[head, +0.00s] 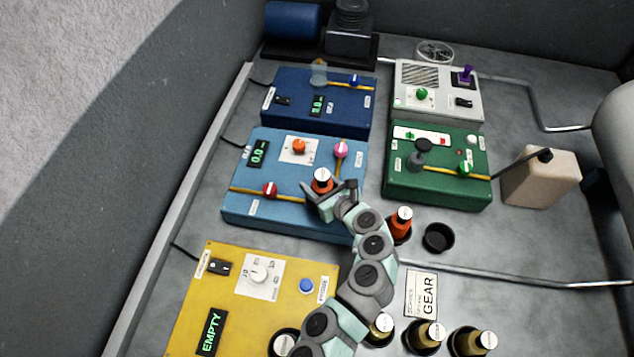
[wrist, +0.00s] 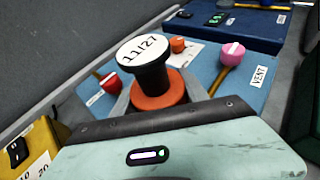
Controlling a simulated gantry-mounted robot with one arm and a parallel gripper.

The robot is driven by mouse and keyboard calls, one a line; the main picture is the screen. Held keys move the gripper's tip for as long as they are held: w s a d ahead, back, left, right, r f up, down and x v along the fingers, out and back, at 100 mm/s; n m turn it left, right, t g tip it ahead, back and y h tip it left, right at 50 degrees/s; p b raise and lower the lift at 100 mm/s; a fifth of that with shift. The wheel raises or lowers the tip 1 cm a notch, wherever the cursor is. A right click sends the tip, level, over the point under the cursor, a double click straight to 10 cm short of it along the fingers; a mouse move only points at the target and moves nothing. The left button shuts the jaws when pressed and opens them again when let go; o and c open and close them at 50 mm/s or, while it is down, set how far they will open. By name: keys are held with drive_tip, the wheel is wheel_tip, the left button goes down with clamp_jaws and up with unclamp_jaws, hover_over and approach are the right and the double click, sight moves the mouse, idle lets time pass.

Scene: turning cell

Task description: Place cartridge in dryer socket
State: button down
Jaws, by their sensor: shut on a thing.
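My gripper (head: 325,190) is shut on an orange cartridge (head: 322,180) with a black neck and a white cap. In the wrist view the cap of the held cartridge (wrist: 143,52) reads "11/27", and the cartridge stands roughly upright between the fingers. It is over the right front part of the light blue unit (head: 240,212). I cannot tell whether its hidden lower end touches anything. No socket labelled as the dryer's can be made out. A second orange cartridge (head: 402,222) stands in a black holder just right of my arm.
The light blue unit carries an orange knob (head: 299,146), a pink-topped knob (head: 341,149) marked "VENT" and a red valve (head: 270,189). An empty black cup (head: 438,237) is at right. A yellow unit (head: 200,290) reads "EMPTY". Several dark bottles (head: 426,333) stand in front. A green unit (head: 437,197) is behind right.

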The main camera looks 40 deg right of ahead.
drive_tip(key=c, duration=0.6)
unclamp_jaws()
drive_tip(key=shift+f, duration=0.1)
drive_tip(key=shift+r, duration=0.25)
drive_tip(key=p+v, duration=0.1)
drive_tip(key=v, duration=1.1)
drive_tip(key=shift+f, duration=0.1)
